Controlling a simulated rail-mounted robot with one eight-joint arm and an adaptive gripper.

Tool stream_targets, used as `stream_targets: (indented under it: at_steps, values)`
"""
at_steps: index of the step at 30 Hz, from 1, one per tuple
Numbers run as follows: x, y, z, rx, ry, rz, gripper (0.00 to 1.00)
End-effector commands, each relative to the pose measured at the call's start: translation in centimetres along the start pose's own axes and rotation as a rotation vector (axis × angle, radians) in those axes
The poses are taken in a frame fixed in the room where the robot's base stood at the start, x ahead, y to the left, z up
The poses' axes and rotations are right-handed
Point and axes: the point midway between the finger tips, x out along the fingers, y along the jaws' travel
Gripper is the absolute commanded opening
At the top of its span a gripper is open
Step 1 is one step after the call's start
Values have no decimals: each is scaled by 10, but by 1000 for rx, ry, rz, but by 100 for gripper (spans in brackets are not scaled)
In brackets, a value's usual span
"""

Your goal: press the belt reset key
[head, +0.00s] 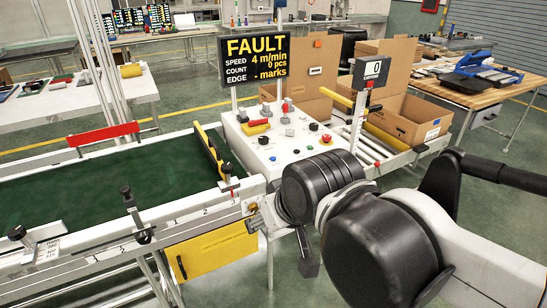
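The white control box (249,150) stands at the end of the belt and carries several controls. The labels are too small to read, so I cannot tell which control is the belt reset key. The display (257,59) above reads FAULT, 4 m/min, 0 pcs. My arm reaches in from the right, its black wrist in front of the box's lower right. The fingers of my gripper cannot be made out, nor whether they hold anything.
The green belt (120,188) runs left, with a yellow bar (208,152) across its end and a yellow panel (212,251) below its rail. A counter post (370,72) reading 0 and cardboard boxes (410,118) stand right of the control box. A wooden bench (490,92) is farther right.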

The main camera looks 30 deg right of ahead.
Motion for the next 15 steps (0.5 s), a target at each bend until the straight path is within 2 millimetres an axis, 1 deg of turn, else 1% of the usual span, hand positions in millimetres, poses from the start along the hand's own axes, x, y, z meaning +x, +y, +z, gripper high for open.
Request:
stream_targets:
  at_steps: [6,11,15]
  values:
    - [0,0,0,0,0,0,51]
    - [-1,1,-4,-12,-5,1,29]
    - [-4,4,-20,-65,-24,7,11]
